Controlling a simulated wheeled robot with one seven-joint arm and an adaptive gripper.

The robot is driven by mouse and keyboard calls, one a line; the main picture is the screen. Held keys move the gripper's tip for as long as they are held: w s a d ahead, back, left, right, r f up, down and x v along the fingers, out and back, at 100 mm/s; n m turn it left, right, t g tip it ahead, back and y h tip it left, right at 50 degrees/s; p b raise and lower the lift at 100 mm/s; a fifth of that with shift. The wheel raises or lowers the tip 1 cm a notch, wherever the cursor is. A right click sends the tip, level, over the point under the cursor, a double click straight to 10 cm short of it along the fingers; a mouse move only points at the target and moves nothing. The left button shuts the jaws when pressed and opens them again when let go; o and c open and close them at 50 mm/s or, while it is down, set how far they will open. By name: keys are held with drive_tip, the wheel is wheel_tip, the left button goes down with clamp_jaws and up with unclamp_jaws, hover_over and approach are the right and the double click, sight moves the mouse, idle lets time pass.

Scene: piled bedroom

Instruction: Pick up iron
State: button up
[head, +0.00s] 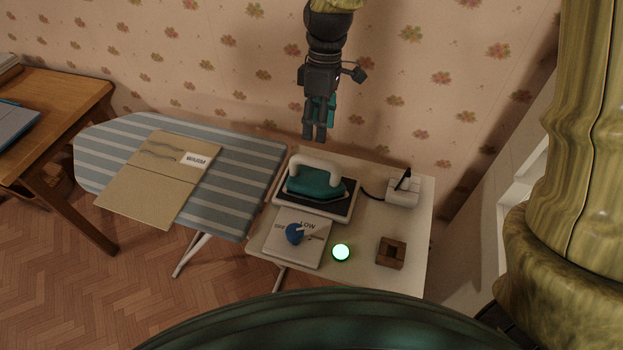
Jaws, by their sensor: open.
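The iron (318,184) has a teal body and a white handle. It rests on a dark pad in a white tray (338,213) at the back left of a small pale table. My gripper (316,135) hangs above and behind the iron in the picture, pointing down, with its dark fingers apart and empty. It does not appear to touch the iron. A teal part shows beside the fingers.
A wooden desk (70,88) stands farther left.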

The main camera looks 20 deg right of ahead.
sight(316, 165)
drive_tip(key=shift+s+p+x, duration=0.1)
drive_tip(key=shift+p+x, duration=0.4)
drive_tip(key=shift+x, duration=1.1)
drive_tip(key=shift+s+p+x, duration=0.15)
drive_tip(key=shift+p+x, duration=0.3)
drive_tip(key=shift+x, duration=1.15)
drive_tip(key=shift+p+x, duration=0.8)
drive_tip(key=shift+x, duration=1.4)
drive_tip(key=shift+s+f, duration=0.1)
drive_tip(key=shift+f, duration=0.1)
drive_tip(key=shift+c, duration=0.2)
clamp_jaws()
